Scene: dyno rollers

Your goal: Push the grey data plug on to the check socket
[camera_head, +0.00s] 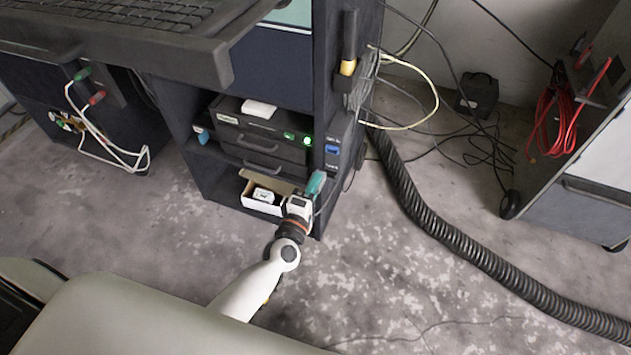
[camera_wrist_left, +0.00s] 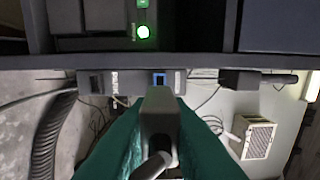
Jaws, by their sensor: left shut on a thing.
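My left gripper (camera_head: 316,183) has teal fingers and is at the right front edge of the cabinet, below the blue check socket (camera_head: 332,149) in the head view. In the left wrist view the fingers are shut on the grey data plug (camera_wrist_left: 160,108), whose cable trails back toward the camera. The blue socket (camera_wrist_left: 158,78) shows just past the plug's far end, roughly in line with it. The wrist view does not show whether they touch; the head view shows the gripper apart from the socket. The plug is not clearly visible in the head view. My right gripper is not in view.
A black device with a green light (camera_head: 308,141) sits in the cabinet beside the socket. An open white box (camera_head: 262,207) is on the lower shelf, next to my gripper. Loose cables (camera_head: 400,125) and a ribbed black hose (camera_head: 440,225) lie right of the cabinet.

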